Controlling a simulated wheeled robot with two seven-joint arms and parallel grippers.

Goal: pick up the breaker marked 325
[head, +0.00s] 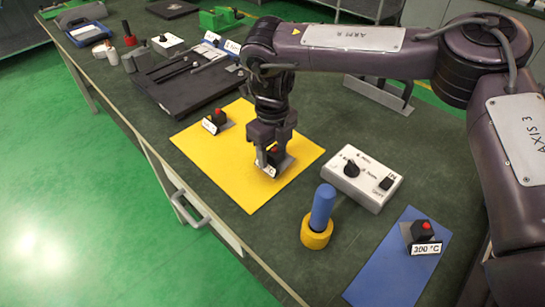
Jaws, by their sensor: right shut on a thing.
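My right gripper (270,152) points down over the yellow mat (248,200) and is shut on a black breaker with a red top (274,153). This breaker has a small white label at its front, too small and partly covered to read. It is at the mat's right part, at or just above the surface; I cannot tell which. Another black breaker with a red button (217,117) stands at the mat's upper left, its label unreadable. My left gripper is out of view.
A white control box with a black knob (362,179) stands right of the yellow mat. A blue cylinder (322,207) stands in a yellow ring (316,232) near the front edge. A black plate (187,87) lies behind the mat. The mat's front left is clear.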

